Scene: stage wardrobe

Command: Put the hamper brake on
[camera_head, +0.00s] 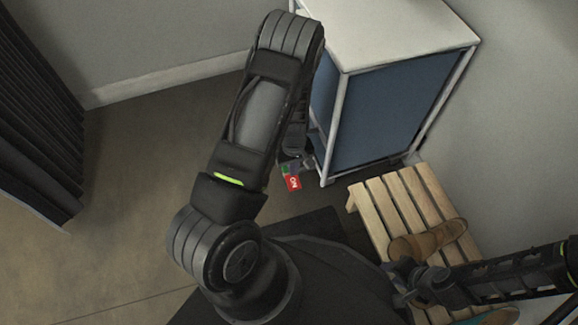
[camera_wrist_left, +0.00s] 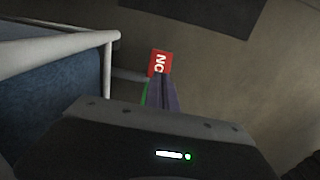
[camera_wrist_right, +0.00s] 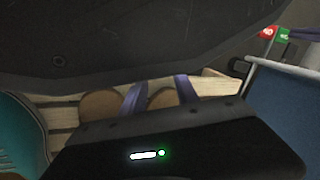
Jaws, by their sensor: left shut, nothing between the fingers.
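The hamper (camera_head: 375,115) has a white top, a white frame and blue sides, and stands on the floor. Its brake shows as a red plate with white lettering (camera_head: 292,183) and a green part low by the near corner post. In the left wrist view the red plate (camera_wrist_left: 160,61) lies just past the tips of my left gripper (camera_wrist_left: 160,82), which is shut and empty; contact is unclear. The green part is mostly hidden behind the fingers. In the right wrist view the red plate (camera_wrist_right: 268,32) and green part (camera_wrist_right: 284,33) show. My right gripper (camera_wrist_right: 158,92) is open, above the bench.
A dark curtain (camera_head: 35,120) hangs at the left. The floor (camera_head: 140,150) between curtain and hamper is clear.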

